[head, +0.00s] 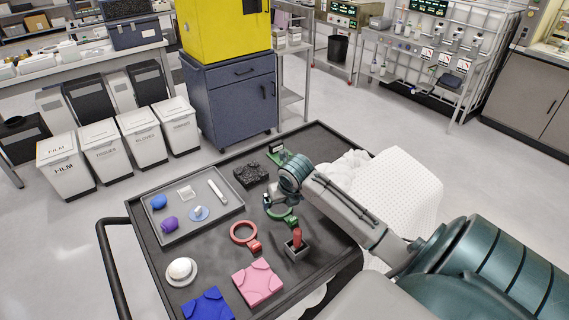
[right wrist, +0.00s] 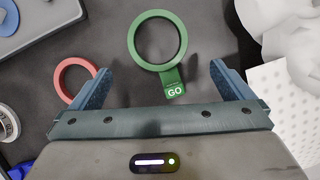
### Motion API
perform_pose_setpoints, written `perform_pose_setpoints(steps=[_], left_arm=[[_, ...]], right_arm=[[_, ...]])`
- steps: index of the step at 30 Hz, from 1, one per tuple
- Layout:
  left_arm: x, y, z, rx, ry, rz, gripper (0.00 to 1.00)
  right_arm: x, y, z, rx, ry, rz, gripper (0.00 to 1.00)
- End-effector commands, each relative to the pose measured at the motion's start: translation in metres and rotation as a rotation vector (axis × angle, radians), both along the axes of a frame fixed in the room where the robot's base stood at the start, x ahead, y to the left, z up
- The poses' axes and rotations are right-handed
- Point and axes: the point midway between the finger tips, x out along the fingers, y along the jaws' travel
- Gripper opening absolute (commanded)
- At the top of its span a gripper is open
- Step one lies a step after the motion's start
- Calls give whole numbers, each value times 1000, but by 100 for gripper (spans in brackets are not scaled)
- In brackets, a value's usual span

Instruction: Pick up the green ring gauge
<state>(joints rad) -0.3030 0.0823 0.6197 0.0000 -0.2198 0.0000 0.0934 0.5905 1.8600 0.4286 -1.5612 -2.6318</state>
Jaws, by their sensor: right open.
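The green ring gauge (head: 283,219) lies flat on the dark cart top, partly hidden by my right gripper in the head view. In the right wrist view the green ring gauge (right wrist: 172,80) shows whole, with its tab marked "GO" pointing toward the gripper. My right gripper (right wrist: 160,70) is open and empty, its fingers spread to either side of the tab's line. The fingers do not touch the gauge. In the head view my right gripper (head: 274,203) is just over the gauge. My left gripper is not in view.
A red ring gauge (head: 233,236) lies close by, near the left finger in the wrist view (right wrist: 58,80). A dark holder with a red plug (head: 297,247), a pink block (head: 258,283) and a grey tray (head: 166,233) share the cart. White dotted material (head: 400,195) lies to the right.

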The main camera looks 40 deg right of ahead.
Motion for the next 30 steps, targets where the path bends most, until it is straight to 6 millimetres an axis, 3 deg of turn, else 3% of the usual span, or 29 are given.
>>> perform_pose_setpoints(steps=[6,16,25,26,30], left_arm=[[-10,6,7,7,14,-1,36],[10,-7,28,-8,-13,1,36],[6,-5,28,-6,-7,2,36],[5,-5,28,-5,-6,2,36],[3,-4,28,-4,-3,1,36]], right_arm=[[6,-2,-14,1,1,-1,100],[22,-4,-52,1,2,-1,100],[24,-6,-59,-2,0,1,100],[24,-6,-59,-2,0,1,98],[24,-6,-59,-2,1,1,71]])
